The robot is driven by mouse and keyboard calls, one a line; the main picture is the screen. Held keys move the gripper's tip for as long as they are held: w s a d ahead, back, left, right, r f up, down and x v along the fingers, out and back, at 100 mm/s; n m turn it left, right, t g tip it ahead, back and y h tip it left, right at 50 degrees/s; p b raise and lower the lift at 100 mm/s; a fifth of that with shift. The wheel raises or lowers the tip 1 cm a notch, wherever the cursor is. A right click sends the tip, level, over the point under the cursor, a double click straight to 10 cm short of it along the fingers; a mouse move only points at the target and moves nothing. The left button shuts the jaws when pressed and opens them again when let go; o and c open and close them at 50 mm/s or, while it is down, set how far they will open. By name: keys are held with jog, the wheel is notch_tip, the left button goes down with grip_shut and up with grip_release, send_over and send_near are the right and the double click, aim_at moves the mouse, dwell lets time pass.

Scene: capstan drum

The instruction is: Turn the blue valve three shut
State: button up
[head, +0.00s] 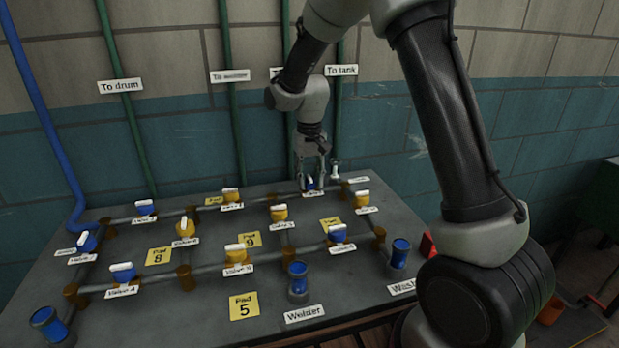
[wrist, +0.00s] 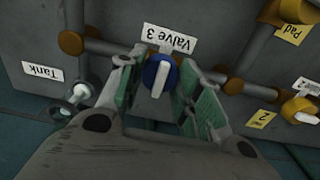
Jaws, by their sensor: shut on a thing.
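The blue valve three (wrist: 160,75) sits on a grey pipe, with its white handle lying along the line between my gripper's fingers in the wrist view. Its label reads "Valve 3" (wrist: 178,38). My gripper (wrist: 158,88) has its two green-padded fingers on either side of the valve and is shut on it. In the head view my gripper (head: 311,170) reaches down at the far back of the table, and the blue valve (head: 310,183) shows partly between the fingers.
The grey table (head: 215,305) carries pipes with several blue and yellow valves. A white-topped fitting (head: 335,168) stands just right of my gripper, near the "Tank" label (wrist: 42,72). The brick wall (head: 180,140) with green pipes rises close behind.

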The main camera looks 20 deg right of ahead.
aim_at(309, 177)
jog(key=o, duration=1.1)
jog(key=shift+c, duration=0.2)
notch_tip(309, 177, up, 12)
jog(key=s+d+r+t, duration=0.1)
jog(key=s+d, duration=0.4)
jog(key=s, duration=0.5)
jog(key=s+d+r+t, duration=0.2)
jog(key=s+d+r, duration=0.1)
jog(key=s, duration=0.7)
jog(key=s+d+r+t, duration=0.1)
jog(key=s+d+r, duration=0.1)
jog(key=s+d, duration=0.4)
jog(key=shift+s+d+r, duration=0.35)
jog(key=shift+s, duration=2.2)
